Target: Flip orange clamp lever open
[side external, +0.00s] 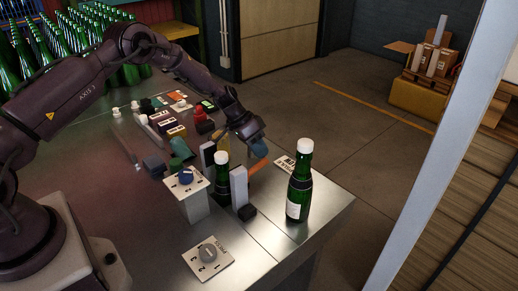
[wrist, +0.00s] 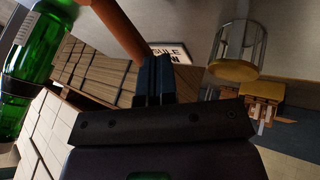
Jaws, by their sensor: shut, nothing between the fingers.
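The orange clamp lever (side external: 259,165) sticks out to the right of the clamp, just below my gripper in the side view. In the wrist view the lever (wrist: 119,28) runs down from the top edge to the left side of my fingertips. My gripper (side external: 258,147) is shut and empty, its blue fingers together; they also show in the wrist view (wrist: 154,75). The fingers look very close to the lever; I cannot tell whether they touch it. The clamp's pale upright jaw (side external: 239,186) stands beside a green bottle with a white cap (side external: 222,182).
Another green bottle (side external: 299,188) stands upright near the table's right edge. A box with a blue knob (side external: 187,177) and a plate with a grey knob (side external: 208,253) are nearer the camera. Small coloured items crowd the table behind the clamp. A sign (side external: 285,163) lies at the far edge.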

